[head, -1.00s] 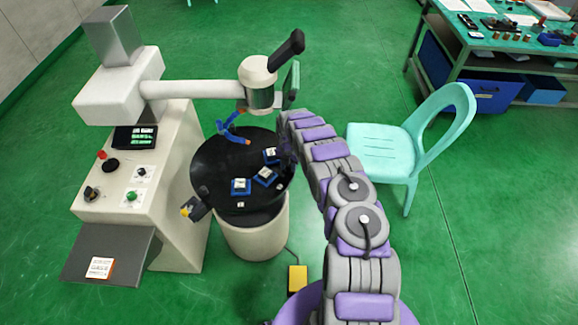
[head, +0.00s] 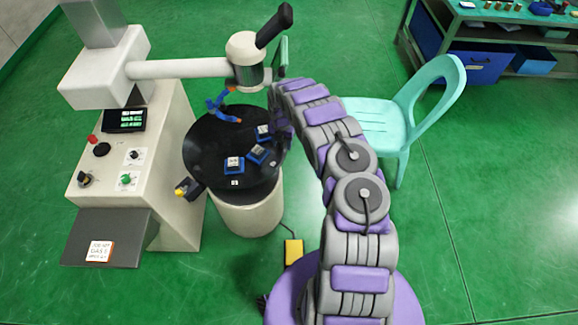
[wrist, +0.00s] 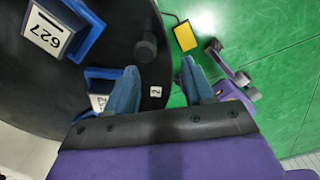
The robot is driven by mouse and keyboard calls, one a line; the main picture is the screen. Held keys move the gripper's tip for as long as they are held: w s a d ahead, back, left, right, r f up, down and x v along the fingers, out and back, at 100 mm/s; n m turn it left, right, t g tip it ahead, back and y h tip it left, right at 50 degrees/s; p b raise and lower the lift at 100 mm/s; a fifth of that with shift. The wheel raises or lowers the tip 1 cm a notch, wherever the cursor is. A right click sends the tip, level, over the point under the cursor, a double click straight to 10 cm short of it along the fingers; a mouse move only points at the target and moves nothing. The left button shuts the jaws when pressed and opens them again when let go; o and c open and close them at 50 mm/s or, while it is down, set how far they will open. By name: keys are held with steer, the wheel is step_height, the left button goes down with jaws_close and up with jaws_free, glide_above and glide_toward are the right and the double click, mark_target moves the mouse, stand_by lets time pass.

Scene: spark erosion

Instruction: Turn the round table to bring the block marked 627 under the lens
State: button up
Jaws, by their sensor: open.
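The round table (head: 205,165) is black and stands on a pale drum. Several blue-framed blocks with white labels lie on it, including a left one (head: 233,165), a middle one (head: 256,154) and a far one (head: 263,131); their numbers are unreadable in the head view. In the wrist view, the block marked 627 (wrist: 44,34) is at the upper left, left of my gripper (wrist: 160,85). My gripper is open, its blue fingers apart at the table's edge. A second block (wrist: 97,101) is partly hidden by the left finger. The lens head (head: 247,62) hangs above the table's far side.
A dark knob (wrist: 145,47) stands on the table near its edge. A blue bracket (head: 222,106) is at the far side, and a yellow-tipped part (head: 185,189) juts at the left. A yellow floor box (head: 293,252) and a mint chair (head: 378,122) stand near my arm.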

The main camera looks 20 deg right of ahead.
steer(key=s+a+r+p, duration=0.1)
steer(key=s+a+p, duration=0.1)
steer(key=s, duration=1.1)
steer(key=shift+a+r+p, duration=0.15)
steer(key=shift+a+p, duration=0.15)
steer(key=shift+p, duration=0.45)
steer(key=shift+c, duration=0.4)
